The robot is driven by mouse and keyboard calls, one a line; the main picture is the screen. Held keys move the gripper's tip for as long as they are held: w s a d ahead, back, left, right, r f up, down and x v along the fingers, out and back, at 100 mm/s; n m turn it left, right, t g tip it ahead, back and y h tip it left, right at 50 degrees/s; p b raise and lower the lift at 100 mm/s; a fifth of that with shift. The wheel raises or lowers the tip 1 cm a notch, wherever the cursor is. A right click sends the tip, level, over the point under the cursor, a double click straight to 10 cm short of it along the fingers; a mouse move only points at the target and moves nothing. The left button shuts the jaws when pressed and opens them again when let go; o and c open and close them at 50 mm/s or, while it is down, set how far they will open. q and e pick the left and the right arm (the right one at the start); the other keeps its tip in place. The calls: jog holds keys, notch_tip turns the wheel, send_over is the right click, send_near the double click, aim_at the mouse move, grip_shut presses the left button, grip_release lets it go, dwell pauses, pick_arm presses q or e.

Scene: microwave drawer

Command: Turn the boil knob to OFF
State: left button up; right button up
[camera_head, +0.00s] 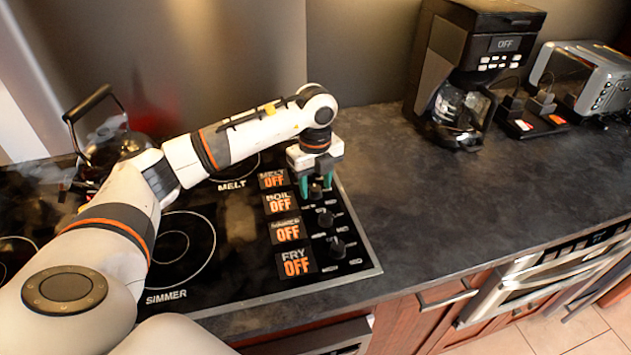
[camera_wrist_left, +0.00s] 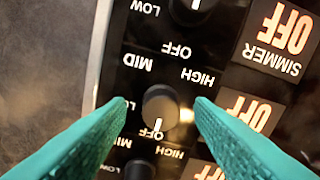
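The boil knob (camera_head: 316,190) is a dark round knob on the cooktop's right-hand control strip. The boil display (camera_head: 281,203) reads OFF. In the left wrist view, the boil knob (camera_wrist_left: 160,103) has its white mark pointing at the OFF label. My left gripper (camera_head: 316,184) points down over this knob. In the wrist view its green fingertips (camera_wrist_left: 157,102) are open, one on each side of the knob with visible gaps. The melt knob is hidden behind the gripper in the head view. My right gripper is not in view.
The simmer knob (camera_head: 325,218) and fry knob (camera_head: 337,248) sit nearer the front edge. The melt, simmer and fry displays read OFF. A kettle (camera_head: 122,145) stands at the back left. A coffee maker (camera_head: 465,70) and toaster (camera_head: 585,78) stand right. The counter (camera_head: 440,200) between is clear.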

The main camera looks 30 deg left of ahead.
aim_at(316, 187)
pick_arm(q)
notch_tip(316, 187, up, 12)
jog(key=b, duration=0.1)
dwell(0.5)
